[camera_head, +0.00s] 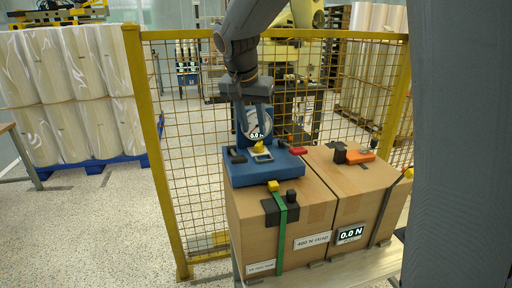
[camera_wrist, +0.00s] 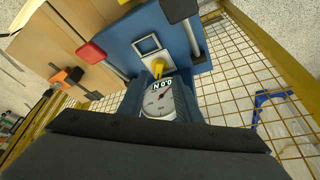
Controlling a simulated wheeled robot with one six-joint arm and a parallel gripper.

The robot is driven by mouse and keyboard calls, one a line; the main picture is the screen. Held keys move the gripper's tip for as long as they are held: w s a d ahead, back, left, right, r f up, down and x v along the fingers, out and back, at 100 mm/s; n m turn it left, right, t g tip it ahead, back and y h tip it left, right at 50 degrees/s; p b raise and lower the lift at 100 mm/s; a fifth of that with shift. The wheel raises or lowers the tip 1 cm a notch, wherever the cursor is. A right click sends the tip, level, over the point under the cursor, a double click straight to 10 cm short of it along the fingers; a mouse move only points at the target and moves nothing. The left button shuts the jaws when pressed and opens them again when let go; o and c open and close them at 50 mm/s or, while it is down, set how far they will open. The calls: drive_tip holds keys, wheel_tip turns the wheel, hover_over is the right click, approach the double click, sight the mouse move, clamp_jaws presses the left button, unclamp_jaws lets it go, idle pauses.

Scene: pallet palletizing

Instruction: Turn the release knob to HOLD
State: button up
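The release knob (camera_head: 259,147) is a small yellow piece on the blue fixture (camera_head: 250,174), which sits on the left cardboard box. In the wrist view the yellow knob (camera_wrist: 158,66) stands beside a pale square frame, just beyond a round dial gauge (camera_wrist: 159,99) reading 0.0 N. No HOLD mark is legible. My gripper (camera_head: 256,132) points down over the fixture, in front of the gauge and above the knob. Whether a finger touches the gauge cannot be told.
A red-tipped lever (camera_head: 293,149) and a black-tipped lever (camera_head: 237,155) flank the knob. A green strap (camera_head: 281,232) crosses the left box (camera_head: 246,222). The right box (camera_head: 352,190) carries an orange-and-black fitting (camera_head: 359,156). A yellow mesh fence (camera_head: 190,130) stands close behind.

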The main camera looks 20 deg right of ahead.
sight(257, 145)
drive_tip(key=shift+x, duration=3.55)
drive_tip(key=shift+s, duration=0.1)
clamp_jaws()
